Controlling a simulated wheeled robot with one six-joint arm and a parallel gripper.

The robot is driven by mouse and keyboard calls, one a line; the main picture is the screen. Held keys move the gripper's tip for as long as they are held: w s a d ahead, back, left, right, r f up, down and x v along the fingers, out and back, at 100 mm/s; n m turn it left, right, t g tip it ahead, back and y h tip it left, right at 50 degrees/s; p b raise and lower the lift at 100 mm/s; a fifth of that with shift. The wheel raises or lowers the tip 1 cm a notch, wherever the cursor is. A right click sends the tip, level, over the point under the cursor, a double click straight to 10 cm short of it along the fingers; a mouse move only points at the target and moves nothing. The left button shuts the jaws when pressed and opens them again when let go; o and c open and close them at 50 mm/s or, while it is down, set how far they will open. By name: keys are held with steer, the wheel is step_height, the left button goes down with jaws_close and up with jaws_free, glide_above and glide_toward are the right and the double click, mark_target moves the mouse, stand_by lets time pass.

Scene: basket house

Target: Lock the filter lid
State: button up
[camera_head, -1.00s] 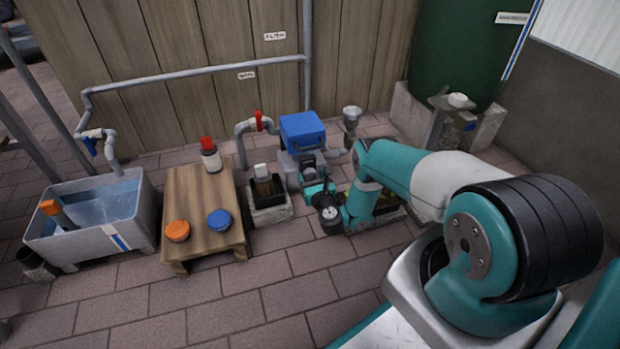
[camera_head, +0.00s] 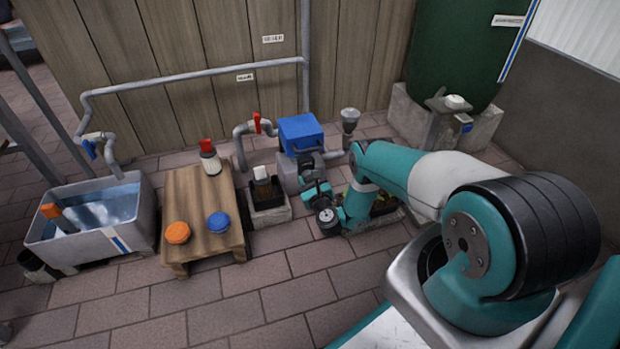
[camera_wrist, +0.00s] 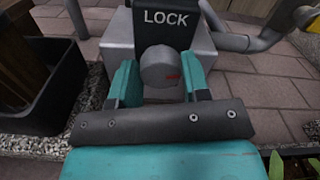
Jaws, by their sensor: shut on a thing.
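The filter lid (camera_head: 301,133) is blue and sits on a grey housing (camera_head: 290,172) by the fence; it looks closed. In the wrist view, a round grey knob (camera_wrist: 160,68) with a small red mark on its right side sits on the housing front, below a dark plate reading LOCK (camera_wrist: 166,17). My gripper (camera_wrist: 160,82) has its teal fingers on either side of the knob and is shut on it. In the head view, my gripper (camera_head: 311,172) is at the housing's front right, and my arm hides the knob.
A low wooden table (camera_head: 200,190) with a filter cartridge and two caps stands left. A dark planter box (camera_head: 267,190) is close left of the housing. A red-handled pipe valve (camera_head: 257,122) and a funnel (camera_head: 349,120) flank the lid.

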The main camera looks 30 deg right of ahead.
steer(key=n+p, duration=0.1)
steer(key=n, duration=0.2)
steer(key=shift+a+n, duration=0.1)
steer(key=shift+n, duration=0.3)
steer(key=n+p, duration=0.1)
steer(key=n, duration=0.2)
steer(key=shift+n, duration=0.3)
steer(key=n, duration=0.3)
steer(key=shift+f+n, duration=0.15)
steer(key=shift+n, duration=0.15)
steer(key=shift+f+n+p, duration=0.1)
steer(key=shift+n+p, duration=0.2)
steer(key=shift+n, duration=1.5)
steer(key=o, duration=0.9)
